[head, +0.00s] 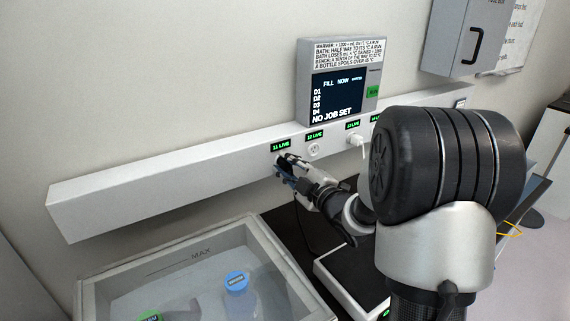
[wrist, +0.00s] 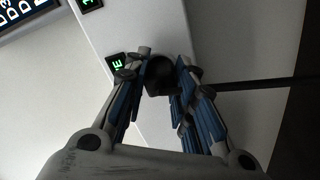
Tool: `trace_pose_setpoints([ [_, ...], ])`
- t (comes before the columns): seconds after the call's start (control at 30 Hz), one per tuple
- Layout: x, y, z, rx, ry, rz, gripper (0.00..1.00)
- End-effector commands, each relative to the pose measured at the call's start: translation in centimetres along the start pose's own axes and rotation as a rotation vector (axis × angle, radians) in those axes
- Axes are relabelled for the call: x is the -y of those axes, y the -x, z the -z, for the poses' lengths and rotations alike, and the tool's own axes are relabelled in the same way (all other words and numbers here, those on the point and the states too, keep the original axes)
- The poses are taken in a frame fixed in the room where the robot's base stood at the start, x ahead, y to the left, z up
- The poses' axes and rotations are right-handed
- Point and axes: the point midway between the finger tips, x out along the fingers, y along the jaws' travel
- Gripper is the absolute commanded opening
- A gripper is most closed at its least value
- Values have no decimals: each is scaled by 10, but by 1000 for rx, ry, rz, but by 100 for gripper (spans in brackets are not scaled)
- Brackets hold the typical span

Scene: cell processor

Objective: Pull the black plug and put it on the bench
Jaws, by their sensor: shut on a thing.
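The black plug (wrist: 160,76) is between the fingers of my gripper (wrist: 162,82) in the wrist view, in front of the white socket rail. In the head view my gripper (head: 283,168) is at the rail's leftmost socket, under the "11 LIVE" label, and its fingers and wrist hide most of the plug. My gripper is shut on the plug. I cannot tell whether the plug is seated in its socket or clear of it. The dark bench (head: 291,229) lies below the rail.
The white rail (head: 150,190) runs along the wall. An empty-looking socket (head: 314,149) and a white plug (head: 356,140) are to the right. A screen (head: 338,92) stands above. A clear bath (head: 110,286) with blue-capped (head: 237,281) and green-capped (head: 150,315) bottles is at lower left.

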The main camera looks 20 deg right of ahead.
Motion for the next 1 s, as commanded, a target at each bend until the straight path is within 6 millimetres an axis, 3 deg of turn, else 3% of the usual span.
trace_pose_setpoints([
  [1.0, 0, 25, 0, 0, 1, 0, 0],
])
